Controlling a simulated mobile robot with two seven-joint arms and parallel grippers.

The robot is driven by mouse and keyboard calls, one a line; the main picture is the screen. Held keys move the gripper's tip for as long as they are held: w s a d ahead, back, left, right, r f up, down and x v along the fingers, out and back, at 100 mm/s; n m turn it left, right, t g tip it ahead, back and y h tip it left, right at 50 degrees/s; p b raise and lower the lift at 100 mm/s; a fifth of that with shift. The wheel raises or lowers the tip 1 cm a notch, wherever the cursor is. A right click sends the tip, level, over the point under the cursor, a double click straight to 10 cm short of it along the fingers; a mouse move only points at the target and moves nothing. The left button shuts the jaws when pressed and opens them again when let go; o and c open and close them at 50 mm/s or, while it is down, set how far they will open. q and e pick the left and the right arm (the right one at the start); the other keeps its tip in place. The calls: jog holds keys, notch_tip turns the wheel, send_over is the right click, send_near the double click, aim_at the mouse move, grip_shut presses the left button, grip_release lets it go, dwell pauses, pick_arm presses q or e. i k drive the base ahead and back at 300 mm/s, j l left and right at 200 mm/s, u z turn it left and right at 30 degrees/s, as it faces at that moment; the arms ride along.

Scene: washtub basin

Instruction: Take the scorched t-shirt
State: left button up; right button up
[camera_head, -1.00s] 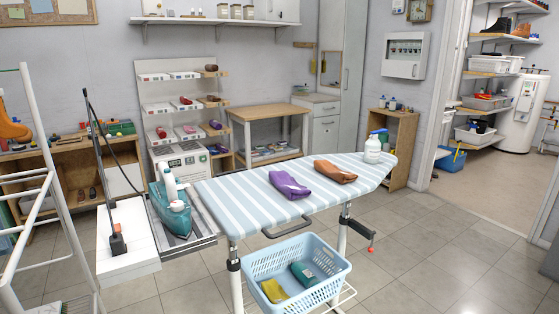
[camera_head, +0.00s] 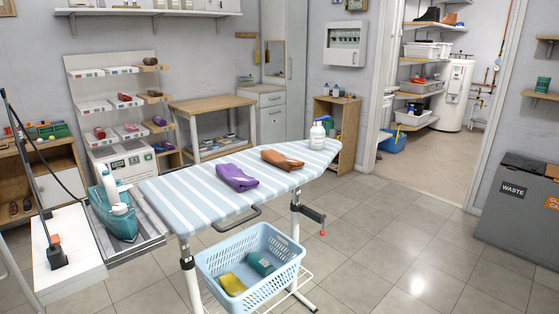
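In the head view, a folded purple garment (camera_head: 237,177) and a folded orange-brown garment (camera_head: 282,160) lie apart on the striped ironing board (camera_head: 190,205). A yellow folded cloth (camera_head: 232,284) and a teal folded cloth (camera_head: 260,264) lie in the light-blue basket (camera_head: 249,283) under the board. Several small folded items lie on the slotted wall rack (camera_head: 121,100). I cannot make out scorch marks on any of them. Neither of my grippers is in view.
A teal iron (camera_head: 116,212) stands on the board's left end, beside a white surface. A spray bottle (camera_head: 317,134) stands at the far end. A grey waste bin (camera_head: 515,214) stands at right. Tiled floor (camera_head: 400,245) is clear between.

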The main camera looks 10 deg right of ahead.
aim_at(271, 156)
jog(key=u, duration=0.4)
jog(key=i+l+u, duration=0.2)
jog(key=l+u, duration=0.15)
jog(key=l, duration=0.2)
jog(key=i+l+u, duration=0.2)
jog(key=l, duration=0.15)
jog(key=i+l+u, duration=0.1)
jog(key=l, duration=0.35)
jog(key=l+u, duration=0.1)
jog(key=l, duration=0.35)
jog(key=i, duration=0.05)
